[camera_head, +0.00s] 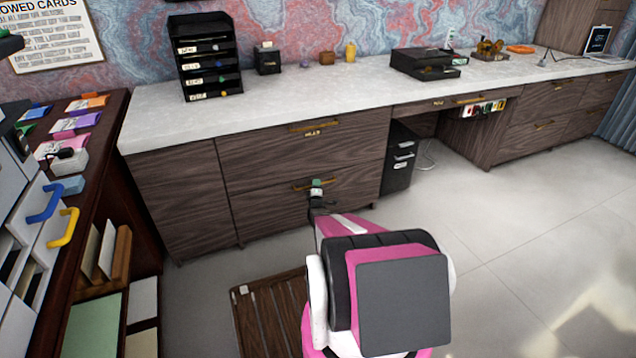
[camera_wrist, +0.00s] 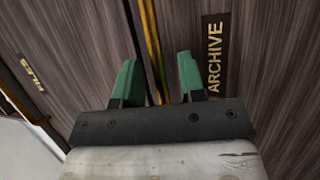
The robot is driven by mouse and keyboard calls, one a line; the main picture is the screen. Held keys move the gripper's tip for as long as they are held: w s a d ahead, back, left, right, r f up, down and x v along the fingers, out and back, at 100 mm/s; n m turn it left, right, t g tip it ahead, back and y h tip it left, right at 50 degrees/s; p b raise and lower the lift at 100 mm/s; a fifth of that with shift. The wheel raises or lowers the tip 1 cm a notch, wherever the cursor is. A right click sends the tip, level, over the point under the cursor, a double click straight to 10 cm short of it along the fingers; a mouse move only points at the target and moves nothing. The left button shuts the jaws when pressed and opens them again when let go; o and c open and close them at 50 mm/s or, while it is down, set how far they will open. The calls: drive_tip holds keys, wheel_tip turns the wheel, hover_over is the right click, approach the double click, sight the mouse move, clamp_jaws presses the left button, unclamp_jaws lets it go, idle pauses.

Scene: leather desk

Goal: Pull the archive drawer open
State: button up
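The archive drawer (camera_head: 262,208) is the lower wide dark-wood front, flush with the cabinet in the head view. Its brass handle (camera_head: 302,185) is partly covered by my gripper (camera_head: 317,188). In the wrist view the handle (camera_wrist: 152,45) runs between the two green fingertips of my gripper (camera_wrist: 160,80), with the ARCHIVE label (camera_wrist: 216,52) to its right. The fingers are apart, one on each side of the bar, with a visible gap. Whether a finger touches the bar, I cannot tell.
The FILES drawer (camera_head: 250,153) is above, closed. A slatted wooden piece (camera_head: 268,312) lies on the floor near my arm. Pale floor (camera_head: 520,230) is clear at right.

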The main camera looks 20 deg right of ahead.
drive_tip(key=shift+w+d, duration=0.1)
drive_tip(key=shift+w, duration=0.1)
clamp_jaws()
drive_tip(key=shift+s, duration=0.1)
